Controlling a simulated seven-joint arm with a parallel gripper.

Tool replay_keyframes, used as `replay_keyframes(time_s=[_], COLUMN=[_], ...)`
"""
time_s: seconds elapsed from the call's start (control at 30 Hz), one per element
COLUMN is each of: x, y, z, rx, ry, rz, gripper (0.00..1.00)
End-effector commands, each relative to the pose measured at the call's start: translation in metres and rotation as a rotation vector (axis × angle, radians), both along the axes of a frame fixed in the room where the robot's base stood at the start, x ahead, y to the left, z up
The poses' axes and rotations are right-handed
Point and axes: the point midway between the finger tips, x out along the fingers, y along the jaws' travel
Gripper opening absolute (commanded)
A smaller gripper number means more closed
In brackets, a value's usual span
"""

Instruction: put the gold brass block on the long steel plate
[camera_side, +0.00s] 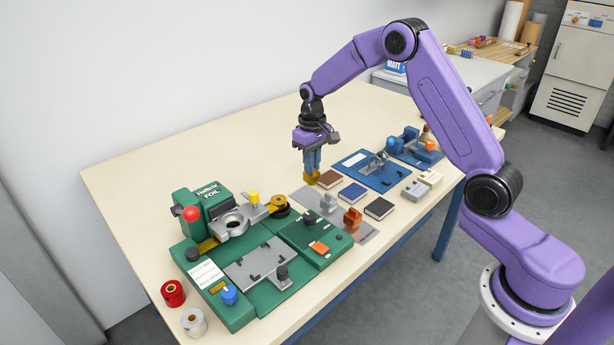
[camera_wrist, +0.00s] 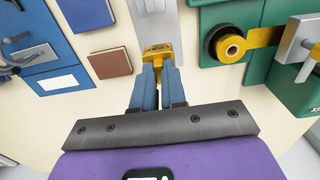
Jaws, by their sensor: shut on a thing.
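My gripper (camera_side: 312,168) points straight down and is shut on the gold brass block (camera_side: 312,178). In the wrist view the brass block (camera_wrist: 158,51) shows between the tips of my blue fingers (camera_wrist: 159,70). The long steel plate (camera_side: 303,197) lies on the table below and in front of the block; it also shows in the wrist view (camera_wrist: 141,31), just beyond the block. A grey block (camera_side: 328,203) and a copper-coloured block (camera_side: 352,218) stand on the plate. The brass block appears held above the far end of the plate; the exact gap is unclear.
A green foil machine (camera_side: 205,215) with a brass-coloured roll (camera_side: 280,205) stands left of the plate. Brown (camera_side: 328,179), blue (camera_side: 352,193) and black (camera_side: 379,208) books lie to its right. Blue fixtures (camera_side: 385,165) stand farther right. The table behind is clear.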

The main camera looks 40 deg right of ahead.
Motion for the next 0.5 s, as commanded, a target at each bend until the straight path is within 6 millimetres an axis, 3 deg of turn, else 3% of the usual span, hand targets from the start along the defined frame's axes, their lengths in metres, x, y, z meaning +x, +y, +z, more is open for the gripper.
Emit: replay_keyframes(time_s=[0.37,0.5], x=[0.018,0.020], y=[-0.001,-0.001], z=[-0.022,-0.039], rx=[0.000,0.000], ry=[-0.001,0.002], rz=[0.000,0.000], gripper=[0.00,0.00])
